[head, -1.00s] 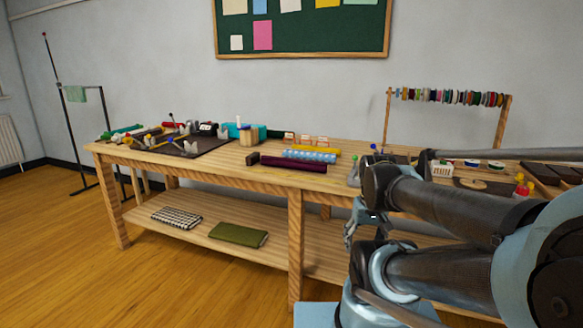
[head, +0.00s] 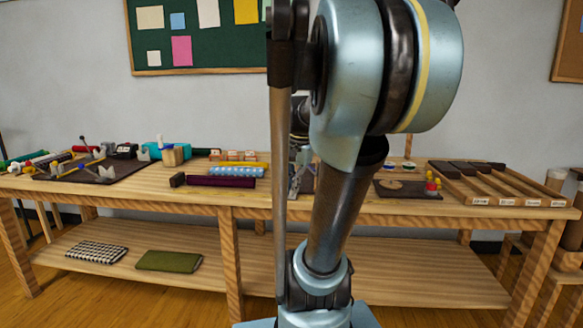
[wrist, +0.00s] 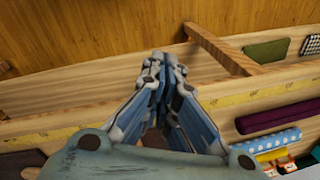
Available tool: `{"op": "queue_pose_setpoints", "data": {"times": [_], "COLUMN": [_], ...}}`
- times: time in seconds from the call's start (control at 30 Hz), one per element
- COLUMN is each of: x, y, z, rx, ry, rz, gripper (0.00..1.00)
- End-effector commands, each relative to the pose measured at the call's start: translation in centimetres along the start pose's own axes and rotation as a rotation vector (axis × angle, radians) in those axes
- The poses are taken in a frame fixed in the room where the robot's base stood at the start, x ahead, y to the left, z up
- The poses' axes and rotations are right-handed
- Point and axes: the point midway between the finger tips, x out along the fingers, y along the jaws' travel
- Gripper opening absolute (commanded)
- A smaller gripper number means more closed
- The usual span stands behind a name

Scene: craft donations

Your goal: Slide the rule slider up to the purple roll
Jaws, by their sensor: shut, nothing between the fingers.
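The purple roll (head: 221,182) lies along the front of the table, and its end nearest my gripper shows in the wrist view (wrist: 273,117). A small dark brown block (head: 177,180) sits at the roll's left end in the head view; I cannot tell whether it is the rule slider. A yellow marked strip like a rule (wrist: 265,92) runs along the table's front edge in the wrist view. No slider is clearly visible on it. My gripper (wrist: 162,60) is shut and empty near the front edge, to the right of the roll in the head view, partly hidden by my arm.
A blue dotted roll (head: 236,170) and a yellow roll lie behind the purple one. A dark mat with tools (head: 60,172) is at the left. Wooden trays (head: 500,185) are at the right. Folded cloths (head: 168,261) lie on the lower shelf.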

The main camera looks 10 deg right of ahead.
Motion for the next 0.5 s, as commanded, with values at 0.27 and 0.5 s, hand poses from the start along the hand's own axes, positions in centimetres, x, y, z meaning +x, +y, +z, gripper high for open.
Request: {"op": "queue_pose_setpoints", "data": {"times": [0.27, 0.5], "x": [-4.4, -7.2], "y": [-3.3, -5.2], "z": [-7.4, -14.3], "rx": [0.330, 0.613], "ry": [-0.063, -0.119], "rz": [-0.015, -0.020], "gripper": [0.00, 0.00]}}
